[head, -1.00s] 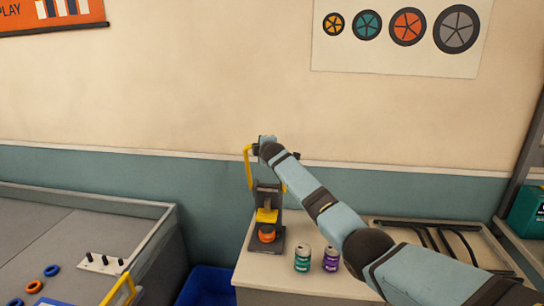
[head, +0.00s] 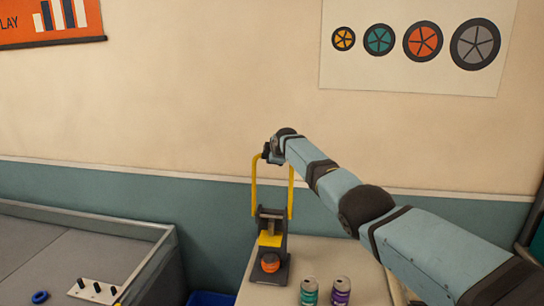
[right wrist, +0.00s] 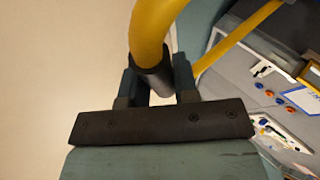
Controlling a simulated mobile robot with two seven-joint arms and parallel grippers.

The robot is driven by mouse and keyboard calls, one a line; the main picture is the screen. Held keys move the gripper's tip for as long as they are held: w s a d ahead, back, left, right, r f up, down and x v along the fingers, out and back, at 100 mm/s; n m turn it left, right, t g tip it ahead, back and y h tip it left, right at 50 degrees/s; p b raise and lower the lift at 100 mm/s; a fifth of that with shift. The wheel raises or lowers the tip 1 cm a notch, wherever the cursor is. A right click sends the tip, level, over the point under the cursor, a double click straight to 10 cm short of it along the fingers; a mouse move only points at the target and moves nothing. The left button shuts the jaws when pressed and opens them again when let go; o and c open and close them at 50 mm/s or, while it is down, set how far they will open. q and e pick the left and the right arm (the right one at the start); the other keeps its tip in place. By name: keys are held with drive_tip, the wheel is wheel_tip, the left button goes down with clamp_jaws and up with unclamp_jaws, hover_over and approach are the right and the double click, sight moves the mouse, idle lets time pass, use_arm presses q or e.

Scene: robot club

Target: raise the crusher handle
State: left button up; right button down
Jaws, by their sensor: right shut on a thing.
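The can crusher (head: 283,225) stands on the table by the wall, with a dark frame and a yellow pressing block (head: 270,239). An orange can (head: 270,264) sits at its base below the block. Its yellow handle (head: 254,185) has two side bars that stand nearly upright above the frame. My right gripper (head: 268,154) is at the top of the handle. In the right wrist view its fingers are shut on the handle's black grip (right wrist: 153,80), with a yellow bar (right wrist: 152,28) running past. My left gripper is not in view.
A green can (head: 309,291) and a purple can (head: 340,290) stand on the table (head: 365,275) right of the crusher. A grey-walled table (head: 60,250) is at the left, with a blue bin (head: 210,298) between. The wall behind is close.

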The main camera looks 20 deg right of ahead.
drive_tip(key=shift+w+d+r, duration=0.1)
drive_tip(key=shift+d+r, duration=0.1)
drive_tip(key=shift+r, duration=0.25)
drive_tip(key=c, duration=1.3)
unclamp_jaws()
drive_tip(key=o, duration=0.4)
drive_tip(key=shift+w+f, duration=0.1)
drive_tip(key=shift+w, duration=0.05)
drive_tip(key=shift+c, duration=0.2)
drive_tip(key=shift+o, duration=0.3)
drive_tip(key=shift+w+d+f, duration=0.1)
drive_tip(key=shift+w+f, duration=0.05)
drive_tip(key=shift+f, duration=0.2)
drive_tip(key=shift+s+r, duration=0.3)
drive_tip(key=shift+s, duration=0.05)
drive_tip(key=shift+s+r, duration=0.3)
drive_tip(key=shift+s, duration=0.2)
drive_tip(key=b+v, duration=0.1)
drive_tip(key=v, duration=1)
drive_tip(key=shift+s+r, duration=0.25)
drive_tip(key=shift+s, duration=0.1)
